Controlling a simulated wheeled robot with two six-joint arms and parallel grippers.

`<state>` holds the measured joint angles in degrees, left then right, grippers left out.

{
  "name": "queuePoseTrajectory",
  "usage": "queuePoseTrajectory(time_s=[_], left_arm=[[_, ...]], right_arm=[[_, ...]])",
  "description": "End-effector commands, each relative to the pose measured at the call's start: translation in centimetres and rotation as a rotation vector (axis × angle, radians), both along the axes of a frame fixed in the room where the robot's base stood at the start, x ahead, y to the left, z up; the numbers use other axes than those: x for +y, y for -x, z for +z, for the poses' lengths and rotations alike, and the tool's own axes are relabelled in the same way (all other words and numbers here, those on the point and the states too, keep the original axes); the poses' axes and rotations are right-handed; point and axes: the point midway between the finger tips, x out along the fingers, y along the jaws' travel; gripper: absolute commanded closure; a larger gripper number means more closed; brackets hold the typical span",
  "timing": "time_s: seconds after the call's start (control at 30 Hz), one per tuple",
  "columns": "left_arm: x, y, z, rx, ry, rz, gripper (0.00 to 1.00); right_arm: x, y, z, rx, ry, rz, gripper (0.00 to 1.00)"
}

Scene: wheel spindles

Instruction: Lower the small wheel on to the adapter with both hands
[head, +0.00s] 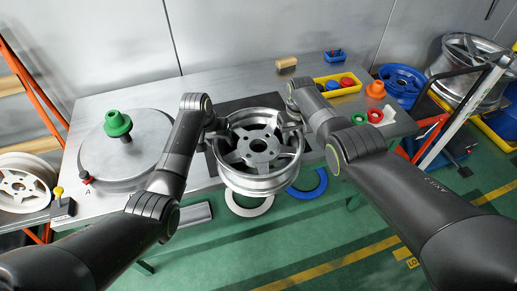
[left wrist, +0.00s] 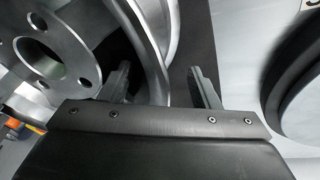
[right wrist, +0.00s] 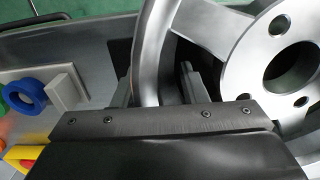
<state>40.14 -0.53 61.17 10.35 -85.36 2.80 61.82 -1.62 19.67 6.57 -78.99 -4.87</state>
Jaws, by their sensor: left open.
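The small silver spoked wheel (head: 258,168) is face up at the middle front of the bench, over a dark mat. I cannot tell whether it touches the mat. My left gripper (head: 220,129) is open at its left side; in the left wrist view the rim (left wrist: 150,60) passes between the fingers. My right gripper (head: 289,122) is at its right side; in the right wrist view the rim (right wrist: 152,50) also lies between the fingers, but whether they press on it is unclear.
A white ring (head: 249,206) and a blue ring (head: 308,186) show below the wheel. Other wheels stand beyond both bench ends.

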Motion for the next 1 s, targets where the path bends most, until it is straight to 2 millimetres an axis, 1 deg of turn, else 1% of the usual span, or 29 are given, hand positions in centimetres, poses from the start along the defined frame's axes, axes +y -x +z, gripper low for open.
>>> queuePoseTrajectory(time_s=[0.2,0.5,0.57,0.8,0.93,1.0], left_arm=[[-0.11,-0.11,-0.57,0.000,0.000,0.000,0.44],[-0.11,-0.12,-0.61,0.000,0.000,0.000,0.44],[-0.11,-0.12,-0.61,0.000,0.000,0.000,0.50],[-0.09,-0.12,-0.60,0.000,0.000,0.000,0.82],[-0.08,-0.12,-0.60,0.000,-0.001,0.000,0.99],[-0.08,-0.12,-0.60,0.000,0.000,0.000,1.00]], right_arm=[[-0.01,0.07,-0.60,0.000,0.000,0.000,0.61],[-0.01,0.08,-0.65,0.000,0.000,0.000,0.61],[-0.01,0.08,-0.64,0.000,0.000,0.000,0.67],[-0.02,0.08,-0.64,0.000,0.000,0.000,0.99],[-0.03,0.07,-0.64,0.000,0.000,0.000,1.00],[-0.04,0.07,-0.64,0.000,0.000,-0.001,1.00]])
